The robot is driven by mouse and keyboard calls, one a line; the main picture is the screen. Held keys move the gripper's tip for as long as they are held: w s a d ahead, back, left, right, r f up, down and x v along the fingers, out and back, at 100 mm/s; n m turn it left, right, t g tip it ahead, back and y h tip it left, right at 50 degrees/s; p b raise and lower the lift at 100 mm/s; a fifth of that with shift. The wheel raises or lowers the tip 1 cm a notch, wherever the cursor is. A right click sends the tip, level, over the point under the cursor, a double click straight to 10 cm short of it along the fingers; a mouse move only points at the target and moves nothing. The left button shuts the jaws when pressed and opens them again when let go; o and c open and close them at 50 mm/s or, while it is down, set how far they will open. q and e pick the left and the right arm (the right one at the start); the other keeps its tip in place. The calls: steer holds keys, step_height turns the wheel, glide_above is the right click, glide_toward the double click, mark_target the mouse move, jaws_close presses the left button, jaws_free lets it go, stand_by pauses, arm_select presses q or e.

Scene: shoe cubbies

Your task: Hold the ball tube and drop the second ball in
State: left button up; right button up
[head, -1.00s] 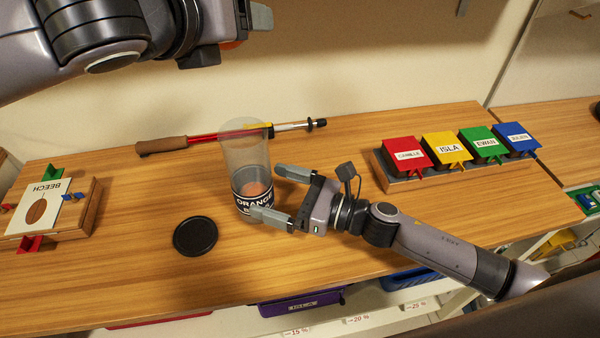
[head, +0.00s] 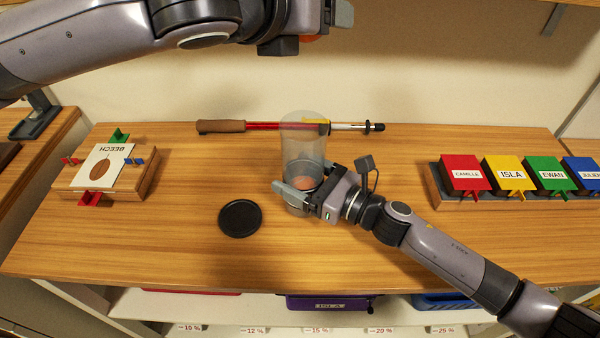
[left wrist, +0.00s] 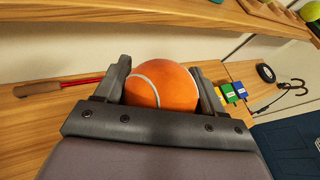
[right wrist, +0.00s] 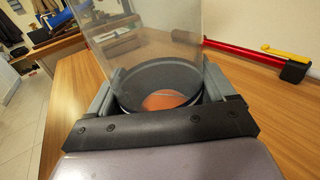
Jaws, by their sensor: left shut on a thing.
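The clear ball tube (head: 303,140) stands upright on the wooden top, with a dark band around its lower part and one orange ball (head: 304,183) low inside. My right gripper (head: 302,192) has its fingers around the tube's lower part. In the right wrist view the tube (right wrist: 150,40) lies between the fingers, but whether they press on it is unclear. My left gripper (head: 325,22) is above and behind the tube, near the top of the view. In the left wrist view it is shut on a second orange ball (left wrist: 165,85) with a pale seam.
A black round lid (head: 240,218) lies left of the tube. A red pole with a brown grip (head: 222,126) lies behind it. A framed BEECH card (head: 100,165) is at left, and coloured name boxes (head: 464,174) are at right. The front middle is clear.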

arm_select(q)
step_height(320, 180, down, 13)
stand_by(1.5)
steer(key=o, duration=1.1)
steer(key=v, duration=1.2)
arm_select(e)
steer(key=o, duration=0.9)
steer(key=v, duration=1.2)
